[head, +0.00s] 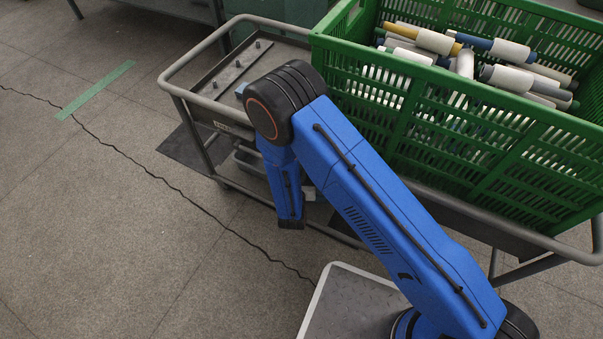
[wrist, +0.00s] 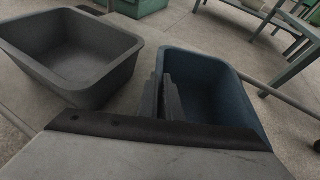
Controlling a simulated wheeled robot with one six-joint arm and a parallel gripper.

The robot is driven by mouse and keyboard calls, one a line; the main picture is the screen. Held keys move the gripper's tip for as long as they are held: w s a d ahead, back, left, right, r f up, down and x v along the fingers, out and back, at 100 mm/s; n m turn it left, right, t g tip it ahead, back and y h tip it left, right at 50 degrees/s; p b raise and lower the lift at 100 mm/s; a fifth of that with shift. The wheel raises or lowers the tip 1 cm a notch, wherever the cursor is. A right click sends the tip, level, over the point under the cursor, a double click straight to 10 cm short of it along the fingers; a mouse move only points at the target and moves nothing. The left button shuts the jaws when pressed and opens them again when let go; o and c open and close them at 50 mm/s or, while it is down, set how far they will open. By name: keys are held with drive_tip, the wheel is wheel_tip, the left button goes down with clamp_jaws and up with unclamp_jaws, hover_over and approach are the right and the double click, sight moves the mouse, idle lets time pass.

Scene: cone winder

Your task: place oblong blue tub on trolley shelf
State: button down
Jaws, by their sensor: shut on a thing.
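The oblong blue tub (wrist: 222,88) is at the right of the wrist view, open side up. My gripper (wrist: 171,98) is shut on its left wall, with the dark fingers on either side of the rim. I cannot tell whether the tub's base touches anything. In the head view my arm hides the gripper and the blue tub.
A grey tub (wrist: 70,62) is just left of the blue tub; a grey container (head: 248,160) shows low on the trolley. A large green crate (head: 470,150) of yarn tubes fills the deck's right. A pegged plate (head: 235,75) lies left. Floor at left is clear.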

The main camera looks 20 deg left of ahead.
drive_tip(key=c, duration=1.9)
unclamp_jaws()
drive_tip(key=shift+f, duration=0.1)
drive_tip(key=shift+c, duration=0.2)
drive_tip(key=v, duration=1.2)
